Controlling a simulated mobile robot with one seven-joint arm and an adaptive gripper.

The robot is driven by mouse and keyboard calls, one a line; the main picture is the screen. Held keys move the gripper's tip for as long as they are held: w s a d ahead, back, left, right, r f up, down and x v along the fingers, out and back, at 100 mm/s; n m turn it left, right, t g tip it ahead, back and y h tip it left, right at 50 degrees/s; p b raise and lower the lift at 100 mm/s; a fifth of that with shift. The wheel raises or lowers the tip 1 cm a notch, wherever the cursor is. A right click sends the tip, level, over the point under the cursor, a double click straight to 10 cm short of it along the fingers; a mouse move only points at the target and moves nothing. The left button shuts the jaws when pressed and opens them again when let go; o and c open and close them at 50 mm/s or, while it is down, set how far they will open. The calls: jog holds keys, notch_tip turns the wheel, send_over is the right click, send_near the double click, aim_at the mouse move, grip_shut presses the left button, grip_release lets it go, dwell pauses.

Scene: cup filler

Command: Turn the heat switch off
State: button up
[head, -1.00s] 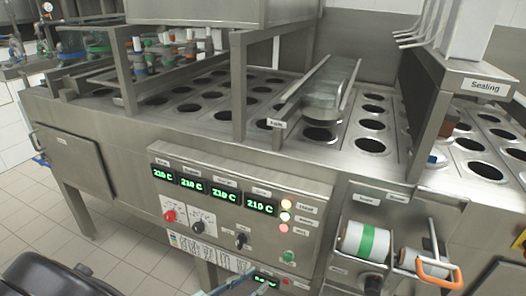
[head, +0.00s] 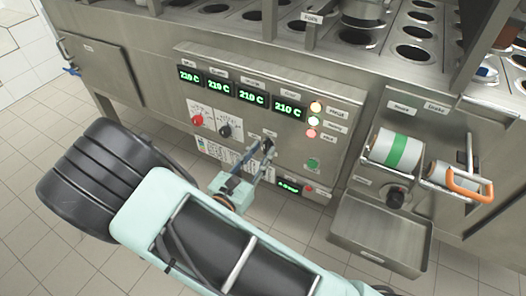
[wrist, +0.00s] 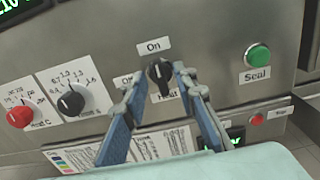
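The heat switch is a small black knob (wrist: 160,73) on the steel control panel, with an "On" label above, an "Off" label to its left and a partly covered "Heat" label below. The knob stands roughly upright, towards "On". My gripper (wrist: 162,82) has its two blue fingers apart, one on each side of the knob, with visible gaps. In the head view my gripper (head: 262,152) reaches the panel at the switch (head: 268,144), which its fingertips partly cover. I cannot tell how far the fingertips are from the panel face.
A red knob (wrist: 20,116) and a black dial (wrist: 71,103) sit left of the switch. A green Seal button (wrist: 258,56) and a small red button (wrist: 257,118) sit to the right. A steel tray (head: 382,236) and a film roll (head: 395,149) stand out at the right.

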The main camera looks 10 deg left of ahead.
jog(key=shift+w+d, duration=0.2)
jog(key=shift+w, duration=0.45)
grip_shut()
